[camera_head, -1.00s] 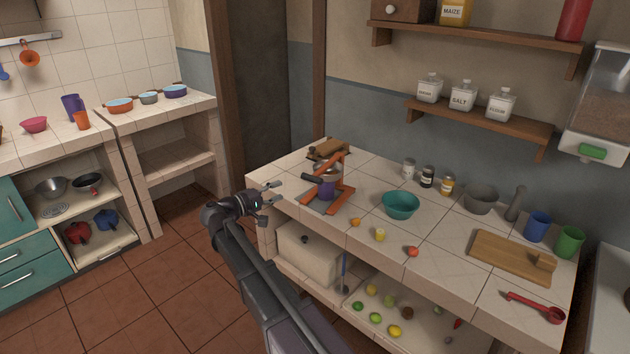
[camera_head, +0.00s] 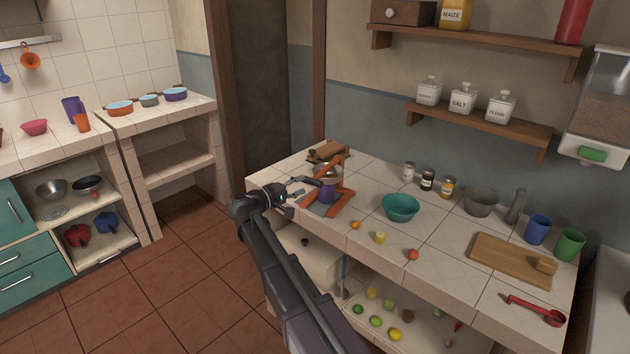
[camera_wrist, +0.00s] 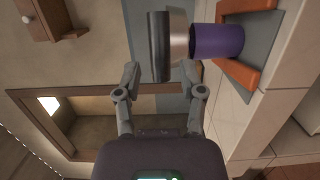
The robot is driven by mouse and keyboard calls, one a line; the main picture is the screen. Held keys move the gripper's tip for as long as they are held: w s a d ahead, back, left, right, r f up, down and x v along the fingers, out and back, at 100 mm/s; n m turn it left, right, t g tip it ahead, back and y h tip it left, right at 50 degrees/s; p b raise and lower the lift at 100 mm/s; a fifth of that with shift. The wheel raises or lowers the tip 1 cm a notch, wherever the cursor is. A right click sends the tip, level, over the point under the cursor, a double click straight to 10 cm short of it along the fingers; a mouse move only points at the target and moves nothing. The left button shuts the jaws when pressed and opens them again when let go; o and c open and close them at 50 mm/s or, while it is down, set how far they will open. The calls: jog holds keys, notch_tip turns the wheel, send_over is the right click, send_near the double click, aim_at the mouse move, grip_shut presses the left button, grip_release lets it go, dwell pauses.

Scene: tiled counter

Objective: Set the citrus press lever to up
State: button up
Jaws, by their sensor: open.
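The citrus press (camera_head: 341,200) has an orange frame and stands on the left part of the tiled counter. Its lever has a dark handle (camera_wrist: 158,47) that points left, toward my gripper. A purple cup (camera_head: 326,194) sits in the press; the cup (camera_wrist: 217,41) and part of the orange frame (camera_wrist: 262,78) also show in the wrist view. My gripper (camera_head: 300,190) is open and empty at the counter's left end, close to the handle. In the wrist view the handle's end lies between or just beyond the fingertips (camera_wrist: 165,84); contact cannot be told.
A teal bowl (camera_head: 401,208) stands right of the press, with small fruits (camera_head: 380,238) in front. Spice jars (camera_head: 427,179) stand behind. A brown object (camera_head: 328,151) lies behind the press. A cutting board (camera_head: 510,258) is farther right. The floor left of the counter is clear.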

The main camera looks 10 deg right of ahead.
aim_at(326, 171)
jog(key=shift+x, duration=3)
grip_shut()
